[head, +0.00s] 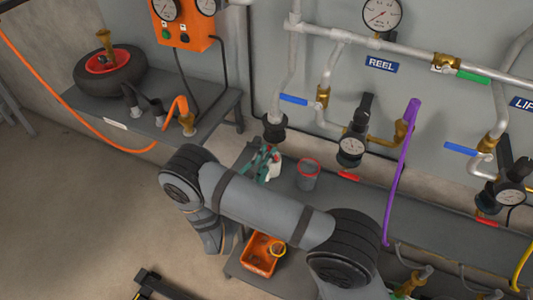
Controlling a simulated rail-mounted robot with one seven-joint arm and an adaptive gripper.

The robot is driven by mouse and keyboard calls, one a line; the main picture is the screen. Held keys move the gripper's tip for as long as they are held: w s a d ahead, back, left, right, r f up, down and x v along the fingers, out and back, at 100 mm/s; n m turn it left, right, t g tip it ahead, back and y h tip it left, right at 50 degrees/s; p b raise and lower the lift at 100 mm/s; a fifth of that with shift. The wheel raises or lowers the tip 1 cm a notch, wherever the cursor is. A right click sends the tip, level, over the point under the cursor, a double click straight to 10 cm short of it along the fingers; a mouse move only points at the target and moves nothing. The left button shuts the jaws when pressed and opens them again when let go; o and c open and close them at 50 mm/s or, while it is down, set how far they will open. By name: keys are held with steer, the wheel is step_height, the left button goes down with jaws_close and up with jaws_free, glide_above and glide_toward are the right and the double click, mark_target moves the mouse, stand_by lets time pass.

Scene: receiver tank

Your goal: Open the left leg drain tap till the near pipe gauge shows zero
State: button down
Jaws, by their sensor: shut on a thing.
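My arm crosses the lower middle of the head view, and I cannot make out my gripper at its end. The left vertical pipe (292,75) comes down the wall to a dark fitting (274,128). A drain tap there cannot be clearly made out. A small gauge (351,149) sits on the dark unit to its right, with a red handle (348,175) below. A large round gauge (381,13) is above the REEL sign (381,67). Their needle readings are too small to tell.
Teal and white items (271,162) and a red-rimmed grey cup (308,175) stand on the bench, close behind my arm. An orange bin (257,262) is low beside it. A purple hose (401,170) hangs at right. Bare floor (80,215) lies left.

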steer(key=n+p, duration=0.1)
steer(key=n, duration=0.4)
steer(key=shift+d+p, duration=0.15)
steer(key=shift+p, duration=0.25)
steer(key=shift+n, duration=0.4)
steer(key=c, duration=1.7)
jaws_free()
steer(key=shift+s, duration=0.1)
steer(key=shift+v, duration=3.95)
steer(key=shift+c, duration=0.3)
